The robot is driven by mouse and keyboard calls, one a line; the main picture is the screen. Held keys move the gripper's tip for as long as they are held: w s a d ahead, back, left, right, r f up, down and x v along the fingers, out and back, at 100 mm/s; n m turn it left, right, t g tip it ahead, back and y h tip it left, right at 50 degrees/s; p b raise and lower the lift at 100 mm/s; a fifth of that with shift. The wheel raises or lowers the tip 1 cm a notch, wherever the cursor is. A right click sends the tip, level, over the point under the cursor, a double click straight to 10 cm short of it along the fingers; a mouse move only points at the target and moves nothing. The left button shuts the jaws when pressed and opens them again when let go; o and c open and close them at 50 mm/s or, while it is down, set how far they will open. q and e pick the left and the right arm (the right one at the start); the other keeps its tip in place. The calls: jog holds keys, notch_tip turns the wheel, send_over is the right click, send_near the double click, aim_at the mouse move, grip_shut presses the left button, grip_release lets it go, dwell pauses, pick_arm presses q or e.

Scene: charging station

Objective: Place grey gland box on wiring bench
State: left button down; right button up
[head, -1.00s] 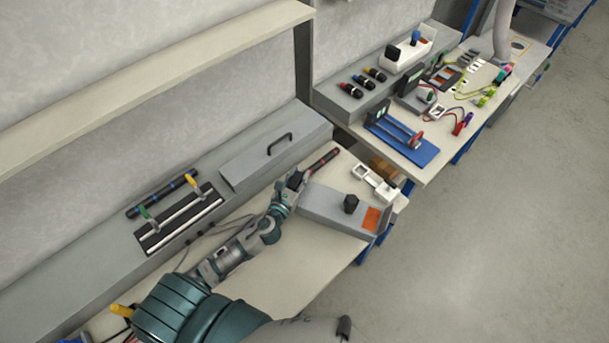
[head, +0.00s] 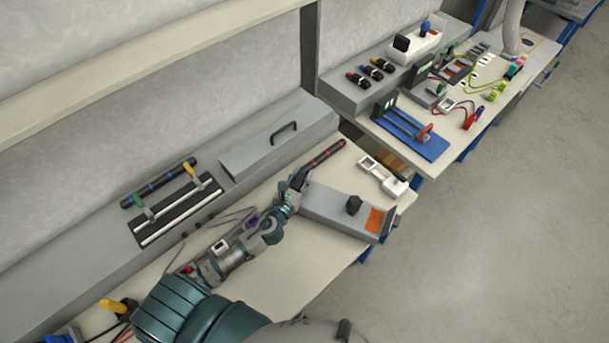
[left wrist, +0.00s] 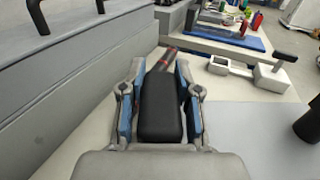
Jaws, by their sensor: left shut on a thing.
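My left gripper (head: 299,184) is low over the near bench (head: 300,265). In the left wrist view its two fingers (left wrist: 159,100) are shut on a black block-shaped thing (left wrist: 160,112). A black rod with red bands (head: 325,155) extends just beyond it; I cannot tell whether the two are joined. A grey box (head: 335,208) with a black knob and an orange patch sits right of the gripper on the near bench; I cannot tell whether it is the gland box. A second bench (head: 430,168) stands behind. My right gripper is not in view.
A white holder (head: 383,176) stands at the near bench's far end. A grey ledge with a handled lid (head: 275,140) runs along the wall. A blue stand (head: 412,135) and several wired parts crowd the second bench. Floor on the right is clear.

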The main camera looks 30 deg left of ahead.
pick_arm(q)
jog(key=shift+a, duration=0.25)
jog(key=shift+d, duration=0.55)
jog(key=shift+d+f, duration=0.15)
jog(key=shift+a+f+b, duration=0.25)
jog(key=shift+a+b, duration=0.05)
jog(key=shift+b, duration=0.05)
jog(key=c, duration=0.7)
grip_release()
jog(key=shift+a, duration=0.25)
jog(key=shift+c, duration=0.2)
jog(key=shift+d, duration=0.25)
jog(key=shift+d+r, duration=0.1)
jog(key=r, duration=0.9)
jog(key=shift+a, duration=0.35)
jog(key=shift+d+r, duration=0.2)
jog(key=shift+r, duration=0.1)
